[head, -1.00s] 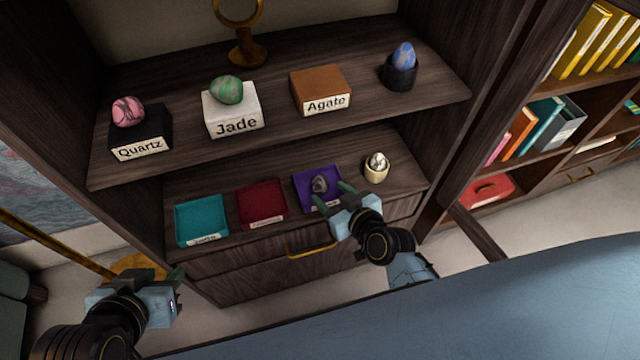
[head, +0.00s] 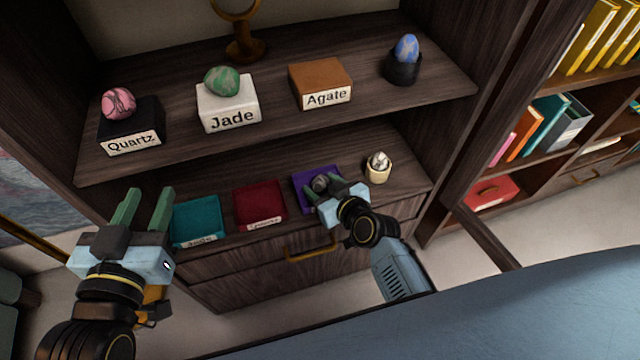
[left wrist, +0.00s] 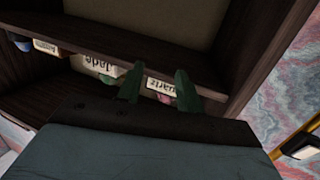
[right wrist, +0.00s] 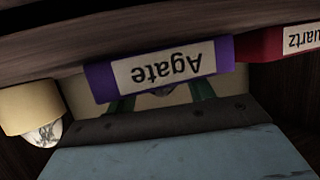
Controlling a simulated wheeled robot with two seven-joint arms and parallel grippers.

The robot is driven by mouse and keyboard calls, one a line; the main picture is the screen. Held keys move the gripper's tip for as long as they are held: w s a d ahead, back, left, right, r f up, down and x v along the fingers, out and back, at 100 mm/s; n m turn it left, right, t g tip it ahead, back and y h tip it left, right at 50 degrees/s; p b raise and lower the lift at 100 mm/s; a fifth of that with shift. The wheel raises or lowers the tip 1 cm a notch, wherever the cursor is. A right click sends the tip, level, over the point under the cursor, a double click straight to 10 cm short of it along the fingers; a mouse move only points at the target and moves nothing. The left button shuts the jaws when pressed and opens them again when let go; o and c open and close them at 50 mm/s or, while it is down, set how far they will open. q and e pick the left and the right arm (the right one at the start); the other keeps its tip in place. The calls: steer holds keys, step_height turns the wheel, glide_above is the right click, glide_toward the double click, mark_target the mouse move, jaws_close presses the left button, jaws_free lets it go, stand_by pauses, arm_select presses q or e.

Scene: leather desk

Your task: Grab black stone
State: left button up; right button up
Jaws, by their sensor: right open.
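The dark grey-black stone (head: 320,183) sits on the purple tray (head: 301,198) on the lower shelf. My right gripper (head: 325,189) is open at that tray, with its fingers about the stone and hiding part of it. In the right wrist view the tray's "Agate" label (right wrist: 165,68) reads upside down, and a sliver of the stone (right wrist: 163,91) shows below it between the fingers. I cannot tell whether the fingers touch the stone. My left gripper (head: 146,207) is open and empty, in front of the cabinet's left side.
A red tray (head: 259,198) and a teal tray (head: 196,216) lie left of the purple one. A pale stone in a cream cup (head: 378,173) stands close on its right. The upper shelf holds a pink stone (head: 118,102), a green stone (head: 222,81) and a blue stone (head: 406,48).

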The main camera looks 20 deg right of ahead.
steer(key=shift+c, duration=0.4)
steer(key=c, duration=0.7)
steer(key=shift+r, duration=0.1)
